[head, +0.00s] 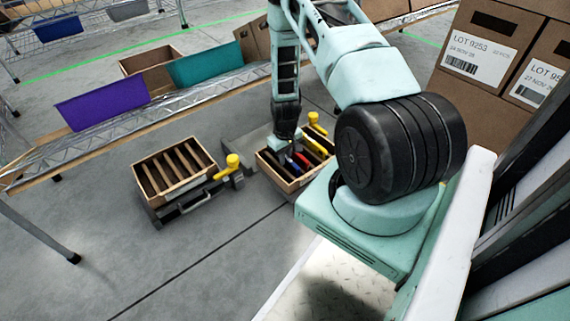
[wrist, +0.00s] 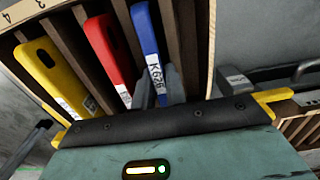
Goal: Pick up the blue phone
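The blue phone (wrist: 146,35) stands in a slot of a tilted, divided carton (head: 293,184), with a white label reading K626 on its edge. It shows small in the head view (head: 291,166). My gripper (wrist: 160,88) is down at the carton, its two grey fingers on either side of the blue phone's near edge. I cannot tell whether the fingers press on the phone or stand slightly apart from it. The far part of the phone is hidden in its slot.
A red phone (wrist: 107,50) and a yellow phone (wrist: 48,72) stand in slots left of the blue one, with brown dividers between. A second divided carton (head: 176,168) sits left. Yellow-knobbed fixtures (head: 233,161) stand beside it. A rack with bins (head: 103,103) runs behind.

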